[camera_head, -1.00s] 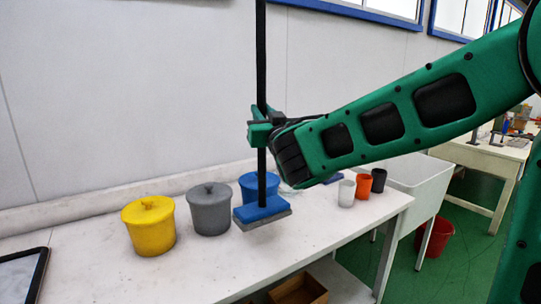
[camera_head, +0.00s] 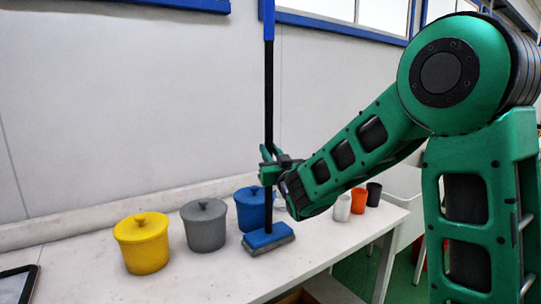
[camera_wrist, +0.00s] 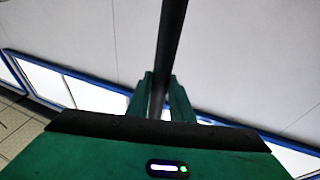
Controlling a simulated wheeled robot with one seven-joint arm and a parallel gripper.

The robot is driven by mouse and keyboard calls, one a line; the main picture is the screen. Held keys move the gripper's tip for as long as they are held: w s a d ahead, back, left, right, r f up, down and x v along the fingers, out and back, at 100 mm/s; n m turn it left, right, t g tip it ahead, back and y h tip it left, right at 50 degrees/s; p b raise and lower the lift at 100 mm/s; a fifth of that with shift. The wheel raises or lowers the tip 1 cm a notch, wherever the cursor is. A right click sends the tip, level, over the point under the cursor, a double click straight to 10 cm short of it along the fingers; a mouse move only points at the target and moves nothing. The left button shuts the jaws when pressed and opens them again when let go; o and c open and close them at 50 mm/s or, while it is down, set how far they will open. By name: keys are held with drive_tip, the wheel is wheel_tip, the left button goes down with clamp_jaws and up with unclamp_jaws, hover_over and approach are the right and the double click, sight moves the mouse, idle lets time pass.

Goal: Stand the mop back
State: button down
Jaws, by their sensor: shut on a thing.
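The mop (camera_head: 268,110) has a black handle with a blue upper grip and a blue head with a grey pad (camera_head: 267,238). It is upright, with its head low at the white table's front part, in front of the blue pot. I cannot tell for sure whether the pad touches the table top. My gripper (camera_head: 268,165) is shut on the mop's handle, a little above the head. In the wrist view the black handle (camera_wrist: 168,50) runs between my green fingers (camera_wrist: 160,95).
On the white table (camera_head: 190,275) stand a yellow pot (camera_head: 141,245), a grey pot (camera_head: 204,227) and a blue pot (camera_head: 250,210), all lidded. White (camera_head: 342,208), orange (camera_head: 358,202) and dark (camera_head: 374,194) cups stand to the right. A dark-framed tray (camera_head: 18,285) lies at the left.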

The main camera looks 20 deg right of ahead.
idle(0.3)
drive_tip(key=c, duration=2)
unclamp_jaws()
drive_tip(key=shift+f, duration=0.2)
drive_tip(key=o, duration=0.4)
drive_tip(key=shift+o, duration=0.2)
drive_tip(key=shift+r, duration=0.1)
